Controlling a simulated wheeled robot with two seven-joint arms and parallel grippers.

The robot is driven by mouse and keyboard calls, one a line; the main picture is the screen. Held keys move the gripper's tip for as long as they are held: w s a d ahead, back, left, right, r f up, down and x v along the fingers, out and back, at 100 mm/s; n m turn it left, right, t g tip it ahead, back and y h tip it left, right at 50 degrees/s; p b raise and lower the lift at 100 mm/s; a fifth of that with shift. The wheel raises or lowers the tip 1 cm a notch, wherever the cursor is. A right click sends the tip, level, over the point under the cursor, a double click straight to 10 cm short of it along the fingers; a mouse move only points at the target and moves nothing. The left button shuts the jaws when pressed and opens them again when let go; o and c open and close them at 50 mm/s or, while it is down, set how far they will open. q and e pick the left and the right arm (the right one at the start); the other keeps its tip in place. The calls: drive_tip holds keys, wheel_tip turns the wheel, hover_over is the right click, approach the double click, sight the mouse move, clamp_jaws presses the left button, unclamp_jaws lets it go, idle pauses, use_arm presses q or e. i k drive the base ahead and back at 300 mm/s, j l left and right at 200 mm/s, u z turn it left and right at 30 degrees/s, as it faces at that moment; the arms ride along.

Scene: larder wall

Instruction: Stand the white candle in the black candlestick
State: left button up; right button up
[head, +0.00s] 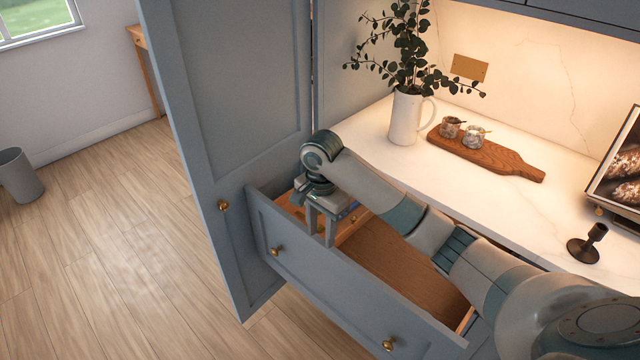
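The black candlestick (588,244) stands upright on the pale counter at the right, with its socket empty. I cannot see the white candle in this view. My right gripper (321,235) points down into the left end of the open drawer (335,290). Its two fingers are apart, and I see nothing between them. The gripper and arm hide part of the drawer's inside. My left gripper is not in view.
A blue-grey door (240,120) stands open at the left. On the counter (540,205) are a white jug (405,118) with green stems, a wooden board (490,156) with two small pots, and a framed picture (622,165). Several brass knobs stick out.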

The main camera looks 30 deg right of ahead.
sight(583, 251)
drive_tip(key=i+l, duration=0.4)
drive_tip(key=i, duration=0.15)
drive_tip(key=i+l, duration=0.4)
drive_tip(key=i, duration=0.15)
